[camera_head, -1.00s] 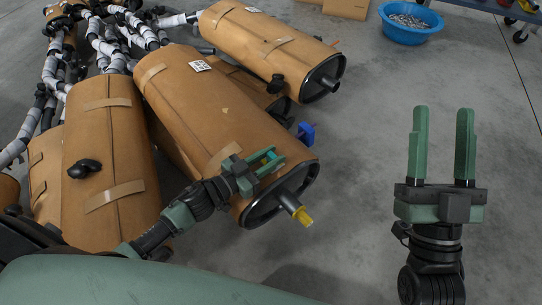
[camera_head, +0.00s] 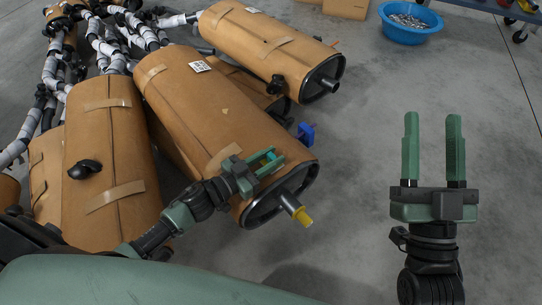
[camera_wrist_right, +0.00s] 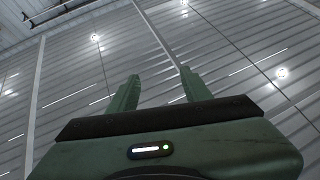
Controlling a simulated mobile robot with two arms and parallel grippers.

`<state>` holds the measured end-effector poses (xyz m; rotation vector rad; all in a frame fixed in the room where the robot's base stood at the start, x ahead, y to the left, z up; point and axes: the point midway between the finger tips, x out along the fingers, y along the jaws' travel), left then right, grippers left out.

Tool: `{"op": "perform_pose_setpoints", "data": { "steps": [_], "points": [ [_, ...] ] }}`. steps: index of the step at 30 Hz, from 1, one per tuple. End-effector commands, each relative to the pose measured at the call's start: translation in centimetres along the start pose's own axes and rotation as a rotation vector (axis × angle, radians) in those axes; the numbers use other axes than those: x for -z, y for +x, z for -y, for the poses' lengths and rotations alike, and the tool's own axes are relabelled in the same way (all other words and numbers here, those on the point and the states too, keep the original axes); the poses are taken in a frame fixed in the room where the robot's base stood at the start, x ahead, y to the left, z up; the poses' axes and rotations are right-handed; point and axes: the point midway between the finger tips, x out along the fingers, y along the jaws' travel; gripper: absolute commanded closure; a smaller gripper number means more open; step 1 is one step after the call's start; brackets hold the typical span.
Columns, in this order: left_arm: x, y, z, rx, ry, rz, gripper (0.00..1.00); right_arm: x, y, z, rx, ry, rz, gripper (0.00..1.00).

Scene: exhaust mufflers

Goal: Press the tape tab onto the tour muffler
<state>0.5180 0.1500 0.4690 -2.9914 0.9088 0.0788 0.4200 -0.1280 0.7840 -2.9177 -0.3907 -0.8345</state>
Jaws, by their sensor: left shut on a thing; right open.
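Several mufflers wrapped in brown paper lie on the floor; I cannot tell by a label which is the tour muffler. The nearest large one (camera_head: 215,110) has a black end ring and a pipe with a yellow tip (camera_head: 304,216). My left gripper (camera_head: 268,163) is at this muffler's near end, over its wrap, shut on a small teal thing (camera_head: 267,156) that is mostly hidden by the fingers. A tan tape strip (camera_head: 224,157) lies on the wrap just beside that gripper. My right gripper (camera_head: 433,150) is open and empty, pointing up; its fingers also show in the right wrist view (camera_wrist_right: 158,90).
Another muffler (camera_head: 270,45) lies behind, and one with a black knob (camera_head: 110,150) lies at left. A blue part (camera_head: 306,133) sticks out beside the near muffler. A blue basin (camera_head: 409,24) stands at the back.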

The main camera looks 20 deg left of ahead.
Motion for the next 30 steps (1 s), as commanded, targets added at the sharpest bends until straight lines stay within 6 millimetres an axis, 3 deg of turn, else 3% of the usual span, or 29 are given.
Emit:
{"op": "perform_pose_setpoints", "data": {
  "steps": [30],
  "points": [
    [0.8, 0.0, 0.0, -0.001, 0.001, -0.002, 1.00, -4.3, -0.6, -0.8, -0.015, -0.014, 0.246, 0.51]
  ]
}}
